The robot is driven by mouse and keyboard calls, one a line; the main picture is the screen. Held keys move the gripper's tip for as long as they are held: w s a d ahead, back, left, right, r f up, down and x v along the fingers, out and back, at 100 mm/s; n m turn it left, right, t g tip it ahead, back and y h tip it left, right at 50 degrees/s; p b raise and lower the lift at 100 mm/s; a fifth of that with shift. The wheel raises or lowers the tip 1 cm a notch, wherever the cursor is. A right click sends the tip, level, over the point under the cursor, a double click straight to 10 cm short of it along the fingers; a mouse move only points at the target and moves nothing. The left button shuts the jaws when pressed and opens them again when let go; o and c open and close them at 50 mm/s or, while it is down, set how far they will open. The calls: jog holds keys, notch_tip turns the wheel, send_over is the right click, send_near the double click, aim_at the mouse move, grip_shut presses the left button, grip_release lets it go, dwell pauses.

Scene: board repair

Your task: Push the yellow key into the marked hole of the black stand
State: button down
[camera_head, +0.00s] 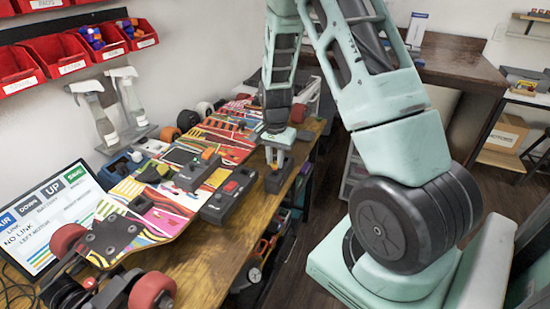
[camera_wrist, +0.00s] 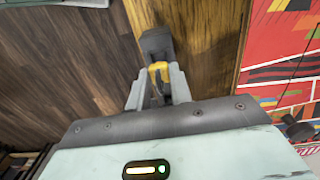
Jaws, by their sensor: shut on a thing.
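My gripper (camera_wrist: 157,92) points down at the table edge and is shut on the yellow key (camera_wrist: 158,70), which shows between its fingertips in the wrist view. The black stand (camera_wrist: 156,41) is just beyond the fingertips there, at the edge of the wooden table. In the head view my gripper (camera_head: 275,156) is directly above the black stand (camera_head: 277,181). The key's far end meets or overlaps the stand in the wrist view; I cannot tell how deep it sits. The marked hole is hidden.
A monitor (camera_head: 57,218) stands at left. Red bins (camera_head: 71,56) hang on the wall.

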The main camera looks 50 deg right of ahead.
jog(key=shift+f+b, duration=0.5)
jog(key=shift+f, duration=1)
dwell(2.6)
jog(key=c, duration=0.9)
grip_release()
jog(key=shift+r, duration=0.2)
jog(key=shift+r+p, duration=1.2)
jog(key=shift+p, duration=0.1)
jog(key=shift+r, duration=0.15)
jog(key=shift+r+p, duration=2.55)
jog(key=shift+r, duration=0.45)
